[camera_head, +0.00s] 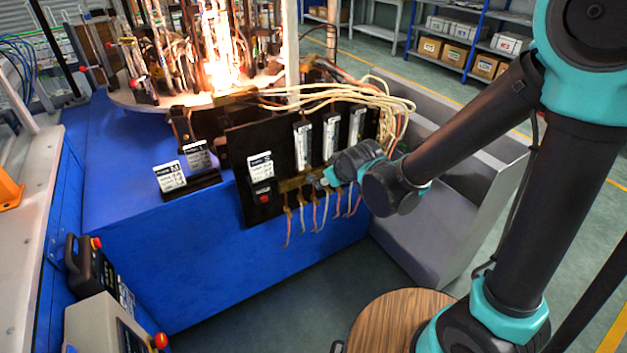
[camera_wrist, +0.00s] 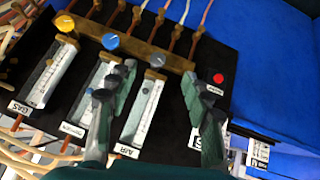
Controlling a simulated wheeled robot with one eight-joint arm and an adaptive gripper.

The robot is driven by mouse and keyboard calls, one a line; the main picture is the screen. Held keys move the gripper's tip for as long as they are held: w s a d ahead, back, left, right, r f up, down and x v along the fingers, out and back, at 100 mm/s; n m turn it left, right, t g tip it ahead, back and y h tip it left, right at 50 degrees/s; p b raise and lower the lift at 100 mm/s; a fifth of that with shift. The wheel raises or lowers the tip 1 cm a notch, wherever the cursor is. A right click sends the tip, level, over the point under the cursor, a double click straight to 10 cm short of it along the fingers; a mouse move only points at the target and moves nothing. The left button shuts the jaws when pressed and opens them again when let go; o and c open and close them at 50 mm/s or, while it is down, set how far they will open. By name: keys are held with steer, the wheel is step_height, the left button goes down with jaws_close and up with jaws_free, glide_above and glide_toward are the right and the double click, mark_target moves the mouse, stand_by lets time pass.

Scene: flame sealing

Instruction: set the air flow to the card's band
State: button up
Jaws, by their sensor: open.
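The flowmeter panel (camera_head: 283,150) is a dark board with three upright meters. In the wrist view the air meter (camera_wrist: 142,112) has a grey knob (camera_wrist: 158,59), beside the oxygen meter with its blue knob (camera_wrist: 110,41) and the gas meter with its yellow knob (camera_wrist: 64,23). My gripper (camera_wrist: 160,80) is open, its fingers on either side of the grey knob; I cannot tell whether they touch it. In the head view my gripper (camera_head: 325,183) is at the panel's lower edge. White cards (camera_head: 170,177) stand left of the panel; their print and the air reading are too small to read.
A red button (camera_wrist: 218,78) sits on the panel beside the air knob. Hoses hang below and behind the panel. A burner flame (camera_head: 222,72) burns on the round table behind. A grey bin (camera_head: 440,235) stands to the right.

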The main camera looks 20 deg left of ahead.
mark_target(312, 179)
steer(key=shift+m+g+y, duration=0.4)
steer(key=shift+m+y, duration=0.2)
steer(key=shift+y, duration=0.2)
steer(key=x, duration=0.4)
steer(key=w+x, duration=0.1)
steer(key=x, duration=0.4)
steer(key=w+r+x, duration=0.1)
steer(key=x, duration=0.4)
steer(key=c, duration=1.1)
steer(key=shift+c, duration=0.2)
